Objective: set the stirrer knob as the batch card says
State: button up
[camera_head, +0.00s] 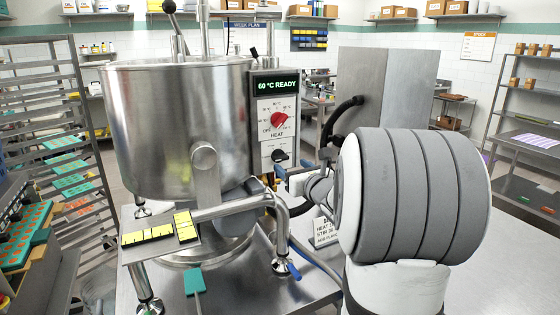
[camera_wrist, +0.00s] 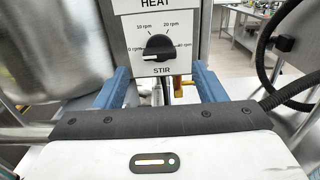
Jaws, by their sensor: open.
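The stirrer knob (camera_head: 279,156) is a black dial low on the kettle's control panel (camera_head: 268,140). In the wrist view the knob (camera_wrist: 158,47) sits above the word STIR, with rpm marks around it. Its white mark points left, slightly down, by the leftmost label, which seems to read 0 rpm. My gripper (camera_wrist: 160,72) is open, its blue fingers apart to either side below the knob, with nothing between them. The batch card (camera_head: 325,232) stands behind my arm, which hides part of it; HEAT, STIR and ADD lines show, the numbers are unclear.
The red heat knob (camera_head: 279,120) is above the stirrer knob, under a display (camera_head: 278,85) reading 60 °C READY. The steel kettle (camera_head: 175,130) stands left of the panel. A pipe (camera_head: 235,207) and a plate with yellow pieces (camera_head: 135,250) are in front. A dark hose (camera_wrist: 285,65) hangs at right.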

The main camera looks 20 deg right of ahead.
aim_at(283, 159)
jog(key=w+p, duration=0.1)
jog(key=w, duration=0.5)
jog(key=shift+a+p, duration=0.15)
jog(key=shift+p, duration=0.25)
